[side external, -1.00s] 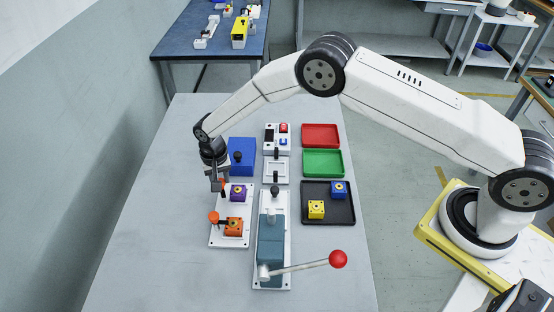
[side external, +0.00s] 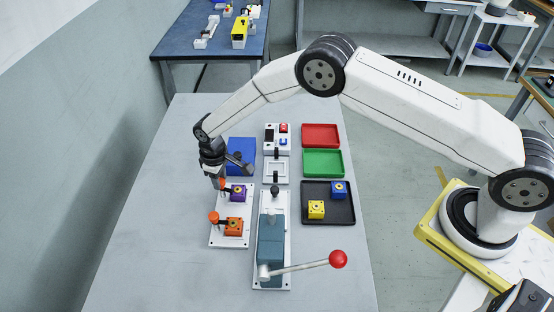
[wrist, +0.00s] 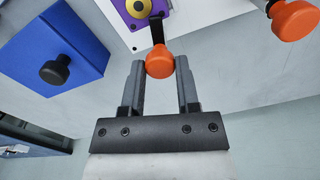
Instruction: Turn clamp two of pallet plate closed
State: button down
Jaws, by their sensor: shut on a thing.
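The white pallet plate (side external: 217,240) lies on the table and carries a purple block (side external: 238,197) and an orange block (side external: 234,227). Each block has a clamp with an orange knob beside it. My gripper (side external: 221,184) points down at the plate's far left part and is shut on the orange knob (wrist: 159,62) of the clamp by the purple block. In the wrist view, this clamp's black arm (wrist: 156,28) reaches from the knob toward the purple block. The other clamp's orange knob (side external: 213,217) stands free by the orange block.
A blue box (side external: 240,146) with a black knob stands just behind the plate. A press with a red-balled lever (side external: 338,259) stands close on the right. A black tray (side external: 343,215) and red and green trays lie further right. The table's left side is clear.

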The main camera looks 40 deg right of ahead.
jog(key=shift+n, duration=1.6)
jog(key=shift+f, duration=0.1)
jog(key=shift+c, duration=1.6)
grip_release()
jog(key=shift+r, duration=3.95)
